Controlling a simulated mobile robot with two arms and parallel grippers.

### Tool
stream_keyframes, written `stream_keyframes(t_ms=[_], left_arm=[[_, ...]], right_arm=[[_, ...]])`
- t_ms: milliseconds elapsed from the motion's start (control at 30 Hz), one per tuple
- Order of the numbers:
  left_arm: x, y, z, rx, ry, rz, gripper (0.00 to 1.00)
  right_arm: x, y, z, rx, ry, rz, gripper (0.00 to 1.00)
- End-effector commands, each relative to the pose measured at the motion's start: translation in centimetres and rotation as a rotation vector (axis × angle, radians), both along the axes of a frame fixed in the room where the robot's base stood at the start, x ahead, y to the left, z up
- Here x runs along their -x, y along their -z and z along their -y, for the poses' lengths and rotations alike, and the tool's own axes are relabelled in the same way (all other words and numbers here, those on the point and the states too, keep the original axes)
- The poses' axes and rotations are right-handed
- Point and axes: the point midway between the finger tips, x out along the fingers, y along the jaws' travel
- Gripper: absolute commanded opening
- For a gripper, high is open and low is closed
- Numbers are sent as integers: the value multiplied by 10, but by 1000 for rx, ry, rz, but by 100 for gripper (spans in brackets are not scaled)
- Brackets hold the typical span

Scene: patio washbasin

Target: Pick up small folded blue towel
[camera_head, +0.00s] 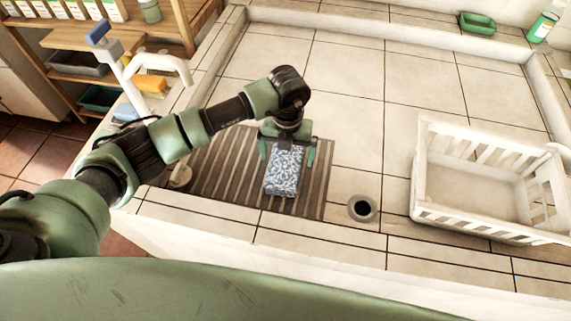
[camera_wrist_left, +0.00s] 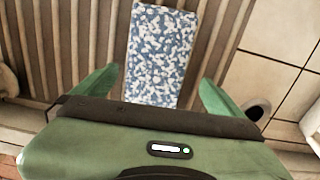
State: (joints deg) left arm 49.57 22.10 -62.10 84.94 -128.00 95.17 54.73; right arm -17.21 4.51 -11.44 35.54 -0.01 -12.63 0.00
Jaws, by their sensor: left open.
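The small folded blue towel (camera_head: 284,172) has a blue and white speckled pattern and lies on the brown ribbed mat (camera_head: 225,168) in the basin. My left gripper (camera_head: 287,153) is open above the towel, with one green finger on each side of it. In the left wrist view the towel (camera_wrist_left: 160,52) runs up between the open fingers of my left gripper (camera_wrist_left: 156,92). The near end of the towel is hidden behind the gripper body there. I cannot tell the exact height of the fingers over the mat. My right gripper is not in view.
A white slatted crate (camera_head: 480,217) stands at the right on the tiles. A dark drain hole (camera_head: 362,208) is right of the mat. A white tap (camera_head: 158,64) rises at the left. A green dish (camera_head: 477,23) and bottle (camera_head: 542,25) are on the back ledge. The middle tiles are clear.

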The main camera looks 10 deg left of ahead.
Motion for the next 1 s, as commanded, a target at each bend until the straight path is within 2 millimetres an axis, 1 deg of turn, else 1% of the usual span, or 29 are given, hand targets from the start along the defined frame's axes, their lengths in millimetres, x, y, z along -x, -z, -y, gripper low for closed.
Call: stream_keyframes(t_ms=[33, 167, 200, 300, 400, 600, 667, 700, 767, 800, 867, 900, 1000], left_arm=[[1, 4, -1, -1, -1, -4, 100], [0, 24, -6, 1, -1, -5, 100], [0, 31, -6, 1, 1, -5, 100], [-1, 42, -5, 3, 1, -3, 100], [-1, 48, -5, 4, 2, -2, 100], [-1, 48, -5, 4, 3, -1, 100], [-1, 48, -5, 4, 3, -1, 83], [-1, 48, -5, 4, 3, -1, 72], [-1, 48, -5, 4, 3, -1, 56], [-1, 48, -5, 4, 2, -1, 44], [-1, 48, -5, 4, 2, -1, 28], [-2, 47, -5, 5, 2, 0, 24], [-2, 47, -5, 5, 2, 0, 24]], right_arm=[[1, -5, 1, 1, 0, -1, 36], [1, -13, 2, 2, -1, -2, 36], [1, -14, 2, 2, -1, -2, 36], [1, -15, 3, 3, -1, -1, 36], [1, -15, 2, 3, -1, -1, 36], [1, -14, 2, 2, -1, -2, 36], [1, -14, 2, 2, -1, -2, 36], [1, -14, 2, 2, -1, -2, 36], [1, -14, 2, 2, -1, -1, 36], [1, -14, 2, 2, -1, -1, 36], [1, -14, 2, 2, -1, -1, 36], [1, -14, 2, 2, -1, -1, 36], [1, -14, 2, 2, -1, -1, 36]])
